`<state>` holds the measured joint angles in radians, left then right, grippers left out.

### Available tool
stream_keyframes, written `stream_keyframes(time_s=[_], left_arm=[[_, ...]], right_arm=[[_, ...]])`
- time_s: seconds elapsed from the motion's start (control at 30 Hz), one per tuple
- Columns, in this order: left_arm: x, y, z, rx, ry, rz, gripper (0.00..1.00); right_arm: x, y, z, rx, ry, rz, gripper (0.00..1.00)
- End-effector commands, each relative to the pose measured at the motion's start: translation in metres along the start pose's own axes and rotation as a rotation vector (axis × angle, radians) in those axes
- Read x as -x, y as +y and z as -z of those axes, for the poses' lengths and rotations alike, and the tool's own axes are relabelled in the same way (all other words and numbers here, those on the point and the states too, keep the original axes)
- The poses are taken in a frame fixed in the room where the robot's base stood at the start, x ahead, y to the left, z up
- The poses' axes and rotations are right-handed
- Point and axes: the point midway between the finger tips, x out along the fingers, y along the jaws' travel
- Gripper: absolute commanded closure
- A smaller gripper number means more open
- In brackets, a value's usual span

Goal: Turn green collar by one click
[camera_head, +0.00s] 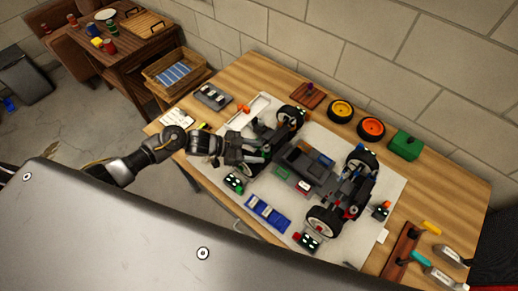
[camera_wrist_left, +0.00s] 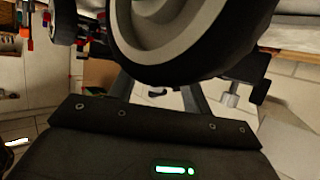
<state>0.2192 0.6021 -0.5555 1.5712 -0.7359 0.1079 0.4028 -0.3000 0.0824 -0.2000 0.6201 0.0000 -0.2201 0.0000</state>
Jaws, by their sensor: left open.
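The RC car (camera_head: 305,165) stands on a white mat (camera_head: 350,230) on the wooden workbench, with black tyres and an open chassis. My left gripper (camera_head: 250,152) is open at the car's left end. It overlaps dark car parts there, and I cannot tell whether it touches them. In the left wrist view a large tyre with a pale rim (camera_wrist_left: 165,35) is close in front of my left gripper (camera_wrist_left: 160,95). I cannot make out a green collar in either view; it may be hidden or too small. My right gripper is not in view.
Blue tray (camera_head: 267,214) lies in front of the car. Small dark units with green lights (camera_head: 309,241) lie around the mat. Yellow-rimmed and orange-rimmed wheels (camera_head: 371,129) and a green box (camera_head: 405,145) are at the back. Tools (camera_head: 431,228) lie at the right.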

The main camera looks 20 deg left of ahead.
Motion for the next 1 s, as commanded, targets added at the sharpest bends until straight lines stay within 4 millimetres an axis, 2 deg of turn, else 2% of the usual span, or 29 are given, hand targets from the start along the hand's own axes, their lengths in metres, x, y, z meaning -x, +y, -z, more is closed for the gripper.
stream_keyframes(time_s=[0.2, 0.47, 0.77, 0.8, 0.9, 1.0], left_arm=[[-0.015, 0.000, 0.000, -0.001, -0.001, 0.000, 0.51], [-0.016, 0.000, 0.000, -0.001, -0.001, 0.000, 0.51], [-0.015, -0.001, 0.000, -0.001, -0.001, 0.002, 0.89], [-0.015, -0.001, 0.000, -0.001, -0.001, 0.002, 0.91], [-0.015, 0.001, 0.003, 0.008, 0.000, 0.020, 0.91], [-0.016, -0.001, 0.001, 0.006, 0.001, 0.024, 0.92]], right_arm=[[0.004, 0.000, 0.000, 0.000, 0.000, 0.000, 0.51], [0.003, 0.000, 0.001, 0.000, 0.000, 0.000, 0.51], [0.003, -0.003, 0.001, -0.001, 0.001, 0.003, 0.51], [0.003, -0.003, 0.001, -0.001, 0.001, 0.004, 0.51], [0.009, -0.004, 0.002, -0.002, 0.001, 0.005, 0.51], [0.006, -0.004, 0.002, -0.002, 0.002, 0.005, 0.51]])
